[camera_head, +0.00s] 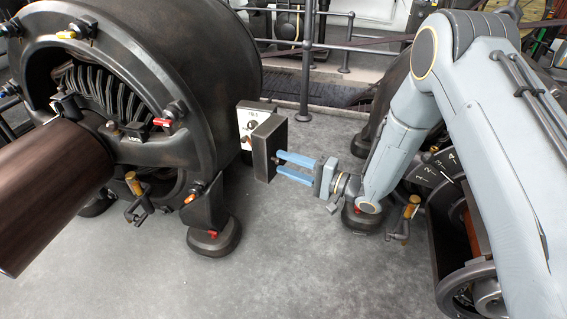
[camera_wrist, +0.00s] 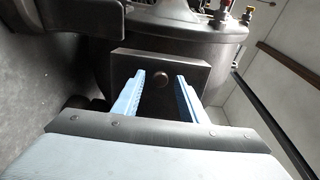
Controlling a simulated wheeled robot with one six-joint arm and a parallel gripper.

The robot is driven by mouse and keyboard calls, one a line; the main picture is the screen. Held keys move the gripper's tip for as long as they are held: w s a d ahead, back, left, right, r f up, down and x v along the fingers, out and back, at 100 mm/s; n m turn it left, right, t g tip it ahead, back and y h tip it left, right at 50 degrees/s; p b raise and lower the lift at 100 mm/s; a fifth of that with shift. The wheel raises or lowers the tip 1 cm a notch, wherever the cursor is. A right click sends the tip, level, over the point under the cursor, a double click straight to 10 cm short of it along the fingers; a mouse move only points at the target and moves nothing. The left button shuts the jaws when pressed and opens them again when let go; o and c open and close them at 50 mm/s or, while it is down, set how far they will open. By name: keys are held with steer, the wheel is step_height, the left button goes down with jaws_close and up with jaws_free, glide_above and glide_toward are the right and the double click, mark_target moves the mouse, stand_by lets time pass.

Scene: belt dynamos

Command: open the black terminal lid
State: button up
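The black terminal lid (camera_head: 267,150) is a dark plate standing out in front of a white terminal board (camera_head: 246,121) on the side of the left dynamo. Part of the board with its dark terminals shows to the left of and above the lid, so the lid does not fully cover it. In the wrist view the lid (camera_wrist: 188,68) faces me, with a round brownish knob (camera_wrist: 160,79) on it. My gripper (camera_head: 281,163) is open, its two blue fingers on either side of the knob and apart from it in the wrist view.
Another machine (camera_head: 465,220) stands at the right, partly behind my arm. A metal railing (camera_head: 306,65) runs behind. The grey floor between the machines is clear.

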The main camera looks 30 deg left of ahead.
steer(key=d+p, duration=0.1)
steer(key=d, duration=0.6)
steer(key=shift+s, duration=0.15)
